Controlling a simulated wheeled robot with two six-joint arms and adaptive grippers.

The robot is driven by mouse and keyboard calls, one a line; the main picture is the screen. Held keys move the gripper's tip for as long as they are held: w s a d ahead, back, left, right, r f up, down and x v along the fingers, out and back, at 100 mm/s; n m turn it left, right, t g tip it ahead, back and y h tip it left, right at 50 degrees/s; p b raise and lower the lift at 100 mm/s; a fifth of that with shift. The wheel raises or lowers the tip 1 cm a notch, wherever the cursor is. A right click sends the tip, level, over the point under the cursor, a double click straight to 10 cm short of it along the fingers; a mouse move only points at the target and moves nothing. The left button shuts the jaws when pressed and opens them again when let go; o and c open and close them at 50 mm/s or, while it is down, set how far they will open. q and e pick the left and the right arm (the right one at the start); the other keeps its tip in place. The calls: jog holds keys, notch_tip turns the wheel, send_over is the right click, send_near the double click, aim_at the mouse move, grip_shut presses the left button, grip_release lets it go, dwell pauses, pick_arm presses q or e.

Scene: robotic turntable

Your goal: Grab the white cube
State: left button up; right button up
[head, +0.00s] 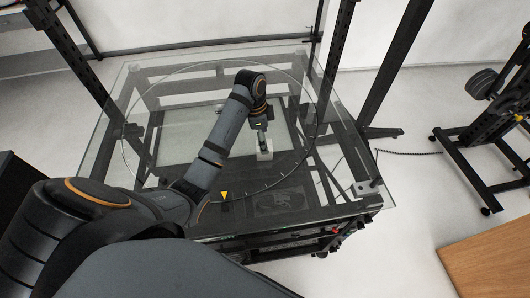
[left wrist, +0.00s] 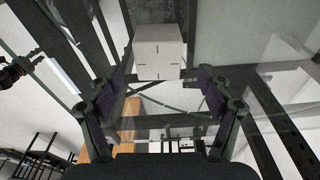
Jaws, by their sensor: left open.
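The white cube (head: 265,155) sits on the glass turntable (head: 160,160), right of its middle in the head view. My left gripper (head: 262,136) points down close to the cube and partly covers it. In the left wrist view the cube (left wrist: 160,48) is at the top middle, with thin dark marks on its face. The two fingers of my left gripper (left wrist: 160,76) are spread wide on either side, with clear space between each finger and the cube. The gripper is open and empty. My right gripper shows in neither view.
A black metal frame with tall posts (head: 332,60) stands around the glass table. A yellow triangular marker (head: 224,195) is near the front of the turntable. A weight rack (head: 490,130) and a wooden surface (head: 490,258) are off to the right. The glass around the cube looks mostly clear.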

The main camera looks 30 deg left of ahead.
aim_at(269, 156)
pick_arm(q)
jog(key=shift+s+f+p, duration=0.15)
jog(key=shift+f+p, duration=0.15)
notch_tip(269, 156, down, 4)
jog(key=shift+d+p, duration=0.15)
jog(key=shift+p, duration=0.25)
jog(key=shift+f, duration=0.25)
jog(key=c, duration=1.4)
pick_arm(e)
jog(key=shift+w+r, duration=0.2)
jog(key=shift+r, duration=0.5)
